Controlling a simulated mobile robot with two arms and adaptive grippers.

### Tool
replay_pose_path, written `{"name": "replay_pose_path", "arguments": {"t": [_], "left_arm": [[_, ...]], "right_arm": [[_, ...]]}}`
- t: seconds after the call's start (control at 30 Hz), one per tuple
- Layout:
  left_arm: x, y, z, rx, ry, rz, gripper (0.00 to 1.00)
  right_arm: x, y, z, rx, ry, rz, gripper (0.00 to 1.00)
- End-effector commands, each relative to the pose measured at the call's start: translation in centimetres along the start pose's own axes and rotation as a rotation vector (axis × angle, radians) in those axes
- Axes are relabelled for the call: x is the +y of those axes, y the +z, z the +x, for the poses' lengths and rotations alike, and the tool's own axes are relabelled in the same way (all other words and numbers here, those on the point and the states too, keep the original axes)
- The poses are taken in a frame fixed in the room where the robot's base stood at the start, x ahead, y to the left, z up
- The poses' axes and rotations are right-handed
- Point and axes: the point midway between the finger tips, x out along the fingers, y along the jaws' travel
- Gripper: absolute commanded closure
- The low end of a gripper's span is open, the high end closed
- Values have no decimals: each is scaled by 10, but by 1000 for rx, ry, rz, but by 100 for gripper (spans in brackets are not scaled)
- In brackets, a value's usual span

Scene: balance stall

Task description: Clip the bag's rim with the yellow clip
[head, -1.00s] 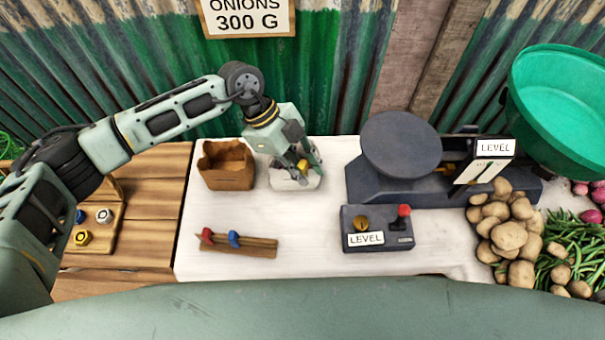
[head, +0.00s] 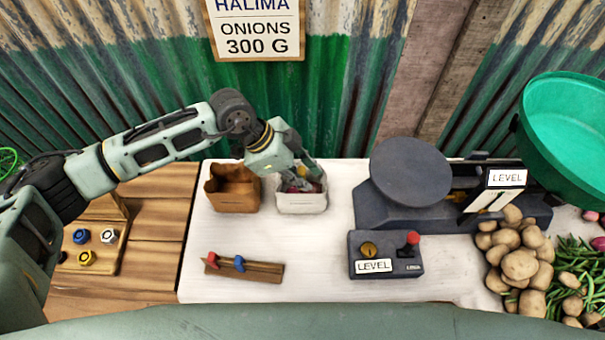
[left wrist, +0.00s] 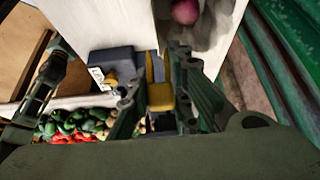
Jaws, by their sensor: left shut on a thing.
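The white bag (head: 302,206) stands open on the table with reddish onions inside. My left gripper (head: 308,178) is over its mouth, at the back right of the opening. It is shut on the yellow clip (left wrist: 160,96), which sits between the fingers in the left wrist view. In the head view only a little of the yellow clip (head: 303,171) shows among the fingers. An onion (left wrist: 186,12) shows at the top of the left wrist view. I cannot tell whether the clip touches the rim. My right gripper is not in view.
A brown open bag (head: 234,192) stands just left of the white bag. A wooden rack (head: 262,272) holds a red and a blue clip in front. A dark scale (head: 410,172) and a control box (head: 386,256) stand to the right. The white cloth between is clear.

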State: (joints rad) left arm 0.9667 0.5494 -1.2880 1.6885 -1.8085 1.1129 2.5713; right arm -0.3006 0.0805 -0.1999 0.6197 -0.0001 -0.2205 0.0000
Motion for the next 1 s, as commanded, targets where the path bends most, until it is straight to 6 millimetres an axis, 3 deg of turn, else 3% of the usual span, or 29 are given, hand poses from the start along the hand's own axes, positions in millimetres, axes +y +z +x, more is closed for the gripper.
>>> {"name": "replay_pose_path", "arguments": {"t": [0.37,1.0], "left_arm": [[0,16,26,0,0,0,92],[0,36,61,0,0,0,92]], "right_arm": [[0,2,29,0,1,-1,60],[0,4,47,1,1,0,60]]}}
